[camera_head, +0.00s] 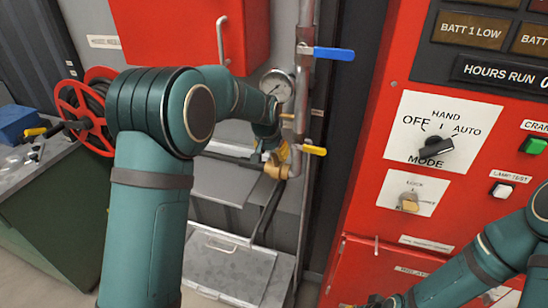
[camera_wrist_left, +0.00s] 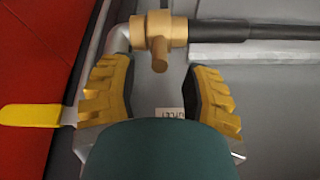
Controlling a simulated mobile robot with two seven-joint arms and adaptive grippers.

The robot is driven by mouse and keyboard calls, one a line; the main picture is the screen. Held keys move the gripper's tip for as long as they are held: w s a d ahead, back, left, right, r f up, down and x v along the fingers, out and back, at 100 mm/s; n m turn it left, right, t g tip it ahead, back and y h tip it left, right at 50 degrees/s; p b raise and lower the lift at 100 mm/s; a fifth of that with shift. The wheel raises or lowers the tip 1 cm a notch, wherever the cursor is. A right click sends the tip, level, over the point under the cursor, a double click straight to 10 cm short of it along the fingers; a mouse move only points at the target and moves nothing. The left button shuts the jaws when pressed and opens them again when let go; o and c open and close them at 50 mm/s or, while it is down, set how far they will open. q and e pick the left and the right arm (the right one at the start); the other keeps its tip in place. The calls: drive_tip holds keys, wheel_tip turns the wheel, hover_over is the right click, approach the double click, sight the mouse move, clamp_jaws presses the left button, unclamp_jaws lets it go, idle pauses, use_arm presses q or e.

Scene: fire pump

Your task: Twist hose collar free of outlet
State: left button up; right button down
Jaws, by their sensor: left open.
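The brass hose collar (camera_wrist_left: 160,30) shows in the left wrist view between a grey pipe end on its left and the black hose (camera_wrist_left: 285,26) on its right. A short brass lug on it points toward my gripper. In the head view the collar (camera_head: 277,171) sits at the foot of the vertical pipe (camera_head: 304,90). My left gripper (camera_wrist_left: 160,68) is open, its yellow fingers spread on either side of the lug's line. I cannot tell whether the lug is between them in depth. My right gripper (camera_head: 385,301) is partly cut off at the bottom.
A yellow valve lever (camera_head: 314,150) sticks out right of the pipe just above the collar; it also shows in the left wrist view (camera_wrist_left: 30,115). A blue lever (camera_head: 333,54) and a gauge (camera_head: 276,86) are higher up. The red control panel (camera_head: 370,150) stands to the right.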

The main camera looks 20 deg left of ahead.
sight(273, 154)
use_arm(q)
drive_tip(key=shift+x, duration=1.75)
clamp_jaws()
